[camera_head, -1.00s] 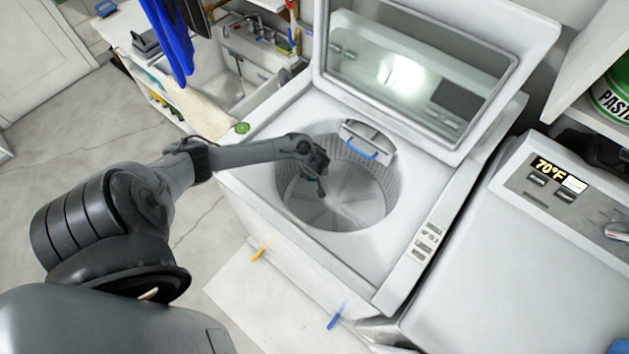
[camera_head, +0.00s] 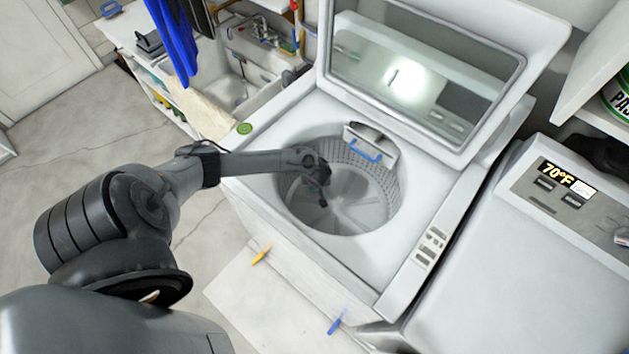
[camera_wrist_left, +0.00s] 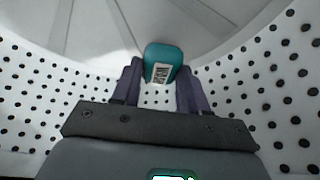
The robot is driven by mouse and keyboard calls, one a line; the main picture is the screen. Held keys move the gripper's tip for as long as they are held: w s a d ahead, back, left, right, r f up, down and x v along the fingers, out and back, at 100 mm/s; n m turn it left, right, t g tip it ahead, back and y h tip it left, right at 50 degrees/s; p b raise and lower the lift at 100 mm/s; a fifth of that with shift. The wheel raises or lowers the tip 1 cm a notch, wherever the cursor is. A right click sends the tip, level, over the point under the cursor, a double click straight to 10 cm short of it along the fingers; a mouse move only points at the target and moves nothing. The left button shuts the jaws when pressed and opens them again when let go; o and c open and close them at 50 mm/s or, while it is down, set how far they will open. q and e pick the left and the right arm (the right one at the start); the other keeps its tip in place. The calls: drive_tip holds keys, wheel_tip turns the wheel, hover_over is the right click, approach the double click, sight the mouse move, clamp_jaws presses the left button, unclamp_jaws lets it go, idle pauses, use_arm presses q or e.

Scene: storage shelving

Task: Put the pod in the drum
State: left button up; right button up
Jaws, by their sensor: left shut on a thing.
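The drum (camera_head: 355,205) is the round perforated tub of the open top-load washer. My left gripper (camera_head: 321,192) is inside the drum's opening, toward its left side. In the left wrist view my left gripper (camera_wrist_left: 160,95) is shut on the pod (camera_wrist_left: 163,62), a small teal block with a white printed label. The drum's perforated wall (camera_wrist_left: 255,85) is around it in that view, with the drum's grey base beyond. In the head view the pod is mostly hidden by the gripper. My right gripper is not in view.
The washer's glass lid (camera_head: 425,75) stands open behind the drum. A dispenser with a blue edge (camera_head: 366,150) sits at the drum's back rim. A second machine (camera_head: 530,260) stands at right.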

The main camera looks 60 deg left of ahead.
use_arm(q)
drive_tip(key=shift+f, duration=0.3)
drive_tip(key=o, duration=1.1)
drive_tip(key=shift+r, duration=0.1)
drive_tip(key=shift+r, duration=0.25)
drive_tip(key=p+v, duration=0.5)
drive_tip(key=v, duration=0.7)
drive_tip(key=shift+a+r, duration=0.1)
drive_tip(key=shift+r, duration=0.2)
drive_tip(key=shift+a+f, duration=0.1)
